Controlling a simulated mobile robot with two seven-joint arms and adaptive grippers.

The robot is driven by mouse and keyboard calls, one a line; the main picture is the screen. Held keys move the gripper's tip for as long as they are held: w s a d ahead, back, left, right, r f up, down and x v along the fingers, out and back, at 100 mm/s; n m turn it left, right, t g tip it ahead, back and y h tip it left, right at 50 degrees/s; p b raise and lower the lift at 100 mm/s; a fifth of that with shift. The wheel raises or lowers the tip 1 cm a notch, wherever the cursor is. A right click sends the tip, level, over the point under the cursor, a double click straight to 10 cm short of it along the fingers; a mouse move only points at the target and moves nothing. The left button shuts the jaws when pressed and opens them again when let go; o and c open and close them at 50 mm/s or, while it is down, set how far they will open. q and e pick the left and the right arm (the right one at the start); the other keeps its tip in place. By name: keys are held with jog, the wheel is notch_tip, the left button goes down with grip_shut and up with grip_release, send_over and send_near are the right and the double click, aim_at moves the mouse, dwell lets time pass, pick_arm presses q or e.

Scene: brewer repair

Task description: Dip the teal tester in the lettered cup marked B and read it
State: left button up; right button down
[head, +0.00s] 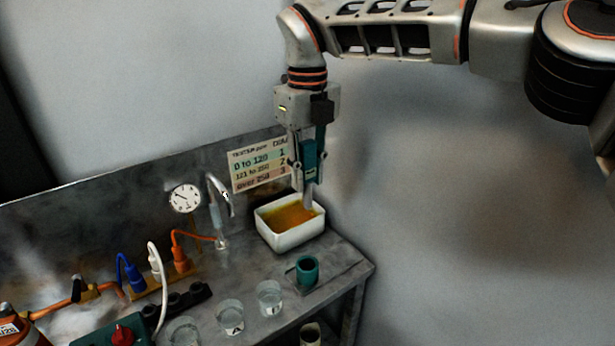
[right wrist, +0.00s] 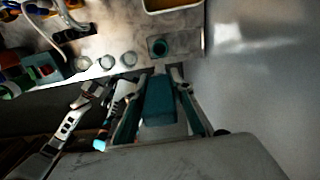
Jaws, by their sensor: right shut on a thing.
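My right gripper (head: 309,172) is shut on the teal tester (head: 311,158) and holds it upright, pointing down. In the head view its lower end overlaps the white tub; I cannot tell whether it touches the contents. The tester also shows between the fingers in the right wrist view (right wrist: 158,100). Three clear cups stand at the bench front: a right one (head: 269,297), a middle one (head: 231,317) and a left one (head: 184,332), cut by the frame edge. The middle cup's mark looks like A; I cannot read B on any cup. My left arm shows in the right wrist view, its gripper unclear.
The white tub (head: 291,240) of orange-brown contents stands at the bench's back right. A tap (head: 220,200), dial gauge (head: 185,198) and plugs with cables line the back left. A tester chart (head: 260,172) hangs behind.

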aim_at(307, 141)
jog(key=shift+r+p, duration=0.65)
jog(key=shift+r, duration=0.05)
jog(key=shift+r+p, duration=0.3)
jog(key=shift+r, duration=1.9)
jog(key=shift+f, duration=0.1)
